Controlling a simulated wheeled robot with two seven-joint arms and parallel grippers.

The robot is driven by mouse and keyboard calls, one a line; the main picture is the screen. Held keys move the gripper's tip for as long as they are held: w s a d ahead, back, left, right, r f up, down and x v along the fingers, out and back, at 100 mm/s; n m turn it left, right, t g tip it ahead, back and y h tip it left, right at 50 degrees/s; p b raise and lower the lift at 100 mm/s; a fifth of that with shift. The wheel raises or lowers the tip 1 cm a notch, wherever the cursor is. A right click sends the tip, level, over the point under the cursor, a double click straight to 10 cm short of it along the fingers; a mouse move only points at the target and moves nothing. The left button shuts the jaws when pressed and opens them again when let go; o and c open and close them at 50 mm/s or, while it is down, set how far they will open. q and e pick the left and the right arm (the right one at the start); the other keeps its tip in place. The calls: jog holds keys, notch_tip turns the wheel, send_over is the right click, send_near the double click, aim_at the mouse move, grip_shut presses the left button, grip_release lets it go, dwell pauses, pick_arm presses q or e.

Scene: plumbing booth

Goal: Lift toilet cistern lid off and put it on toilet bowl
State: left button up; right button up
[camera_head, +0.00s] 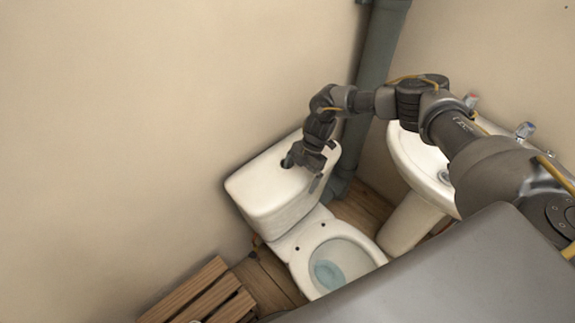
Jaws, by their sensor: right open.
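The toilet cistern lid (262,188) is white and sits on top of the cistern (292,217) against the back wall. A dark round spot shows on the lid near my right gripper. The toilet bowl (367,250) stands in front of the cistern, open, with bluish water inside. My right gripper (302,163) is open and over the right part of the lid, with its arm coming in from the right. I cannot tell whether its fingers touch the lid. The gripper hides part of the lid's right end. My left gripper is not in view.
A white washbasin (408,153) with taps stands to the right, under my right arm. A grey pipe (376,60) runs up the corner behind the cistern. A slatted wooden crate (195,292) lies on the floor left of the bowl.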

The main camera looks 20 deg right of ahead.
jog(key=c, duration=2)
jog(key=shift+w+r, duration=0.1)
jog(key=shift+w, duration=0.1)
jog(key=shift+c, duration=0.6)
jog(key=shift+r, duration=0.15)
jog(key=shift+r, duration=0.25)
jog(key=shift+r+b, duration=0.6)
jog(key=shift+r, duration=0.35)
jog(key=s+r, duration=0.4)
jog(key=r, duration=0.1)
jog(key=shift+s+a+r, duration=0.1)
jog(key=shift+s+r, duration=0.05)
jog(key=s+r+b, duration=0.1)
jog(key=s+r, duration=0.4)
jog(key=s, duration=0.5)
jog(key=shift+a, duration=0.15)
